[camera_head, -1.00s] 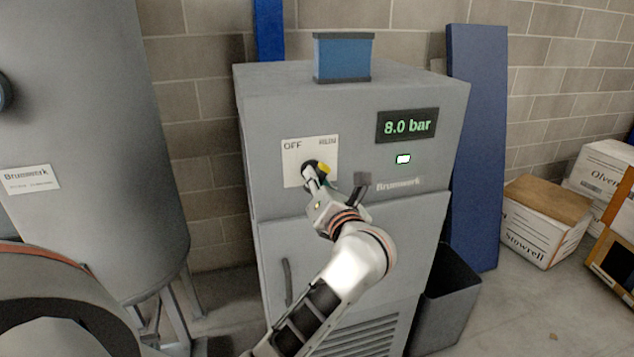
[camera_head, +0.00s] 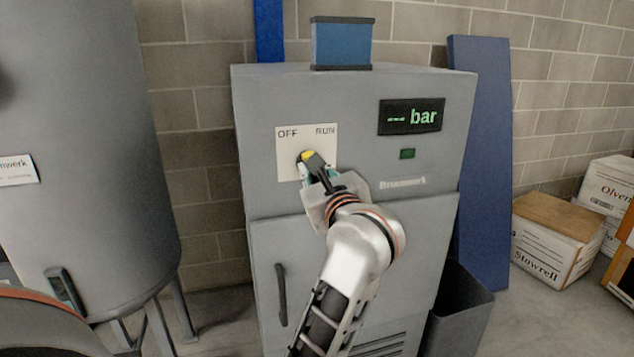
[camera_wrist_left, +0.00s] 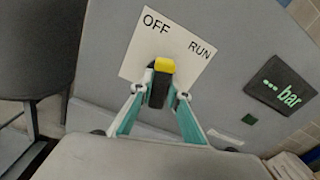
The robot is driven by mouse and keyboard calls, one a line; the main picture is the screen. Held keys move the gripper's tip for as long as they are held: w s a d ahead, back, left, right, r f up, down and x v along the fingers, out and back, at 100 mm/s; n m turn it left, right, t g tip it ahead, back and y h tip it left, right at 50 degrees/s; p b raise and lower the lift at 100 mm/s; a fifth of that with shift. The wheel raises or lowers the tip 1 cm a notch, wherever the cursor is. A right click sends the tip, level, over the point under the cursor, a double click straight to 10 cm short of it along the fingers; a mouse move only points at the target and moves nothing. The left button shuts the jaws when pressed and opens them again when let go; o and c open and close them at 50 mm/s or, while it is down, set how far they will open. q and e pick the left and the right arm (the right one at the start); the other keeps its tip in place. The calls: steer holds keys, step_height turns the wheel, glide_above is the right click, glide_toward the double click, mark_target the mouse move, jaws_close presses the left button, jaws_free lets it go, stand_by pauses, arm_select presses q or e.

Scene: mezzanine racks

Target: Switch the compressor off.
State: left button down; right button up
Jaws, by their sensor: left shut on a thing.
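The compressor (camera_head: 262,180) is a grey cabinet with a pale switch plate (camera_head: 290,145) marked OFF and RUN. On the plate is a black rotary switch with a yellow tip (camera_head: 308,156). The tip points up and left, towards OFF. In the wrist view the switch (camera_wrist_left: 158,92) sits between my fingers. My left gripper (camera_wrist_left: 162,94) is shut on the switch; in the head view the gripper (camera_head: 318,172) partly covers it. The display (camera_head: 411,117) shows dashes and "bar". The small lamp (camera_head: 407,154) below it is dark green. My right gripper is not in view.
A large grey tank (camera_head: 95,150) stands at the left. A blue box (camera_head: 342,44) sits on the cabinet. A blue panel (camera_head: 485,160) leans at the right, above a dark bin (camera_head: 462,310). Cartons (camera_head: 555,245) stand on the floor further right.

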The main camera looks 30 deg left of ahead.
arm_select(q)
steer(key=n+b, duration=0.2)
steer(key=shift+f+n, duration=0.3)
steer(key=shift+f, duration=0.05)
steer(key=shift+r+n+b, duration=0.15)
steer(key=shift+n+b, duration=0.4)
steer(key=shift+n, duration=0.55)
steer(key=shift+r, duration=0.15)
steer(key=c, duration=1.9)
jaws_free()
